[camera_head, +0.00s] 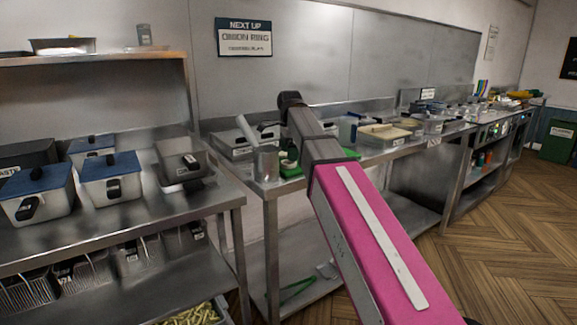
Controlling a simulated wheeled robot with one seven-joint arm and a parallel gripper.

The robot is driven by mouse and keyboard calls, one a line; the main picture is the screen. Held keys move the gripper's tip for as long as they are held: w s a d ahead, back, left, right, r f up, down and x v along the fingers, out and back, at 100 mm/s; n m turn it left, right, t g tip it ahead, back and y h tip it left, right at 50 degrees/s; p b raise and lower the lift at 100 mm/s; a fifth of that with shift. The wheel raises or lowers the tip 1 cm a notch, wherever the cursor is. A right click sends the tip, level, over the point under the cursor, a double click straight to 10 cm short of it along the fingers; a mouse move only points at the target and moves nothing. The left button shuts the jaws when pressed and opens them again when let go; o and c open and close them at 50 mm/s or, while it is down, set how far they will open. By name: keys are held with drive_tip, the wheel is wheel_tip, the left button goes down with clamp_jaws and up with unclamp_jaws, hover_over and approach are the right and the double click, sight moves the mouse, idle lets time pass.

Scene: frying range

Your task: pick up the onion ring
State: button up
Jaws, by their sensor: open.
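I cannot make out an onion ring in this view. A wall sign (244,37) carries the words "ONION RING" above the steel counter. My pink arm reaches from the lower right up and left over the counter, ending in grey and dark joints. The fingers of my gripper do not show, and the arm hides part of the counter behind it. A green item (289,165) with something pale on it lies just left of the arm, too small to identify.
Blue-lidded fryer containers (110,180) and an open dark one (183,163) stand on the left counter. A steel pot (266,163) holds a pale rod near the middle counter's left end. A beige tray (385,132) lies farther right. Wooden floor (510,220) is clear at right.

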drive_tip(key=f, duration=0.4)
drive_tip(key=shift+w, duration=0.25)
drive_tip(key=c, duration=0.8)
